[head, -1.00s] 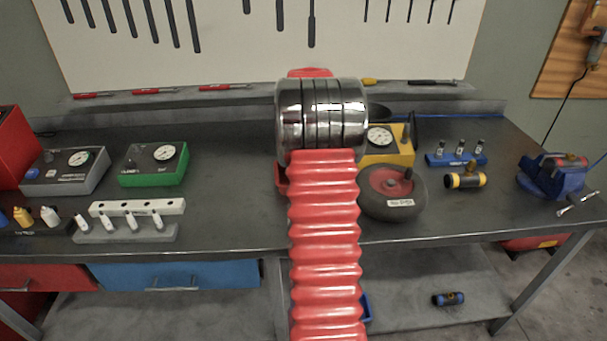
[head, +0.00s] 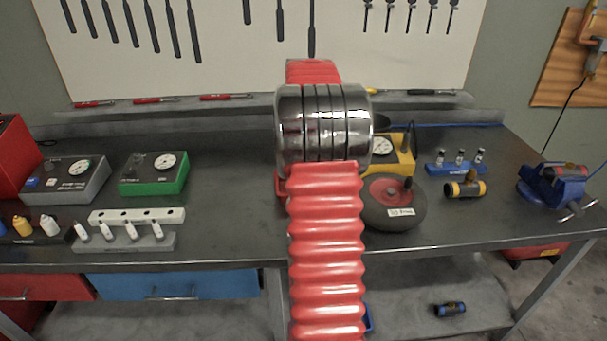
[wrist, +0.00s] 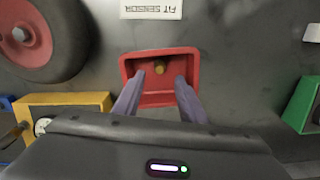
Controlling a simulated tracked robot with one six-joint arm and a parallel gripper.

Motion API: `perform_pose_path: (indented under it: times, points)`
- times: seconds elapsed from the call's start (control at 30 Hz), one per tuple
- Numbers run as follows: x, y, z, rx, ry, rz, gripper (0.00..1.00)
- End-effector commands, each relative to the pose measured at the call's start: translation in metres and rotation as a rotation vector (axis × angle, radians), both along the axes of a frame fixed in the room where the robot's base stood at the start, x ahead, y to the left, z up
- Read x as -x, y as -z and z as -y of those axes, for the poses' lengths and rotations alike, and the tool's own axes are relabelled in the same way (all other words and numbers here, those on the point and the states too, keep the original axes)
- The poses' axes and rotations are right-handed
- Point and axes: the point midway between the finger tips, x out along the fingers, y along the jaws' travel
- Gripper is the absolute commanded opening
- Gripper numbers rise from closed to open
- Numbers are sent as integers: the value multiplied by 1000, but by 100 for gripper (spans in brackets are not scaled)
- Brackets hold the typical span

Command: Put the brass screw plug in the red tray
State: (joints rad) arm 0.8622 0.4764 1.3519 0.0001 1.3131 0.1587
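The red tray (wrist: 161,98) is in the middle of the wrist view, below my gripper. The brass screw plug (wrist: 159,67) shows inside the tray's outline, small and yellow-brown, near its far wall. My gripper (wrist: 160,76) is over the tray with its two grey fingers spread. The plug shows between the fingertips, with a gap on each side. I cannot tell the height of the fingertips above the tray floor. In the head view only a red edge of the tray (head: 280,186) shows beside my red arm, which hides the gripper and plug.
A black wheel with a red hub (head: 393,205) lies right of my arm, with a yellow gauge box (head: 392,160) behind it. A green gauge box (head: 153,178) stands to the left. Bench between tray and green box is clear.

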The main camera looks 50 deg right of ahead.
Motion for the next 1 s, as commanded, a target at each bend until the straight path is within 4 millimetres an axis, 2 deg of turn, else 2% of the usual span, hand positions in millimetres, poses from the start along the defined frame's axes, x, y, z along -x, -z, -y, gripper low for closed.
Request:
perform_pose_path:
  times: [0.1, 0.3, 1.0]
  points:
    - [0, -20, 1, 3, 0, 2, 38]
    - [0, -37, 0, 0, 0, 0, 38]
    - [1, -39, 0, 0, 1, 0, 38]
